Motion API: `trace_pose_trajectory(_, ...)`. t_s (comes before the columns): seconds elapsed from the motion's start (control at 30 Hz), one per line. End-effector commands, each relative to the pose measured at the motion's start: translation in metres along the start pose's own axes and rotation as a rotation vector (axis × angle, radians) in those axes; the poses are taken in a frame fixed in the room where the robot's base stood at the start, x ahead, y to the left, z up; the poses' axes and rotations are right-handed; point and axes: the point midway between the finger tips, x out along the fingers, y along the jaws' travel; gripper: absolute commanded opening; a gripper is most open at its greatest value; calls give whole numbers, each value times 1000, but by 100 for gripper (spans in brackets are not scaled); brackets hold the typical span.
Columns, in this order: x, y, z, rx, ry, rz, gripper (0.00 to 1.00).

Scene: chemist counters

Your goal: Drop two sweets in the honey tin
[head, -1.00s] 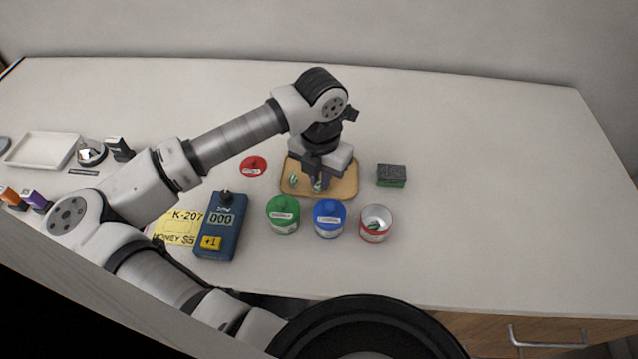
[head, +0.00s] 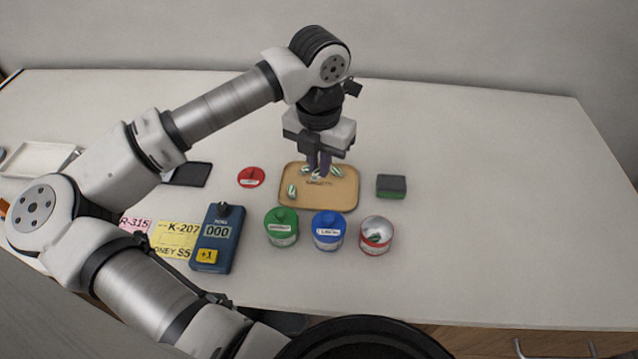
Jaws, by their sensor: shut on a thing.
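Green-and-white striped sweets lie on a tan wooden tray (head: 345,200); one sweet (head: 291,190) is at its left side. My gripper (head: 319,174) is over the back of the tray, fingers down and shut on a sweet, which is largely hidden by the fingers. Other sweets show close around the fingertips, and I cannot tell exactly which one is held. An open tin with a red band (head: 376,247) stands to the front right, with a striped sweet (head: 375,238) inside. Its label is too small to read. A red lid (head: 251,177) lies left of the tray.
A green-lidded tin (head: 281,237) and a blue-lidded tin (head: 328,240) stand left of the open tin. A blue counter device (head: 217,247) and a yellow note (head: 174,238) reading K-207 lie further left. A dark-and-green block (head: 391,186) is right of the tray. The right counter is clear.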

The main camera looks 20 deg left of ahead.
Motion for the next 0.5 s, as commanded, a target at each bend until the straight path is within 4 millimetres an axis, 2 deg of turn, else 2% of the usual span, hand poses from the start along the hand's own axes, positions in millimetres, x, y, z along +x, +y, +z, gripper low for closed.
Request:
trace_pose_trajectory(0.1,-35,0,1,-1,-3,5,0)
trace_pose_trajectory(0.3,-86,0,1,-1,-2,3,0)
trace_pose_trajectory(0.5,-115,0,0,0,0,1,0)
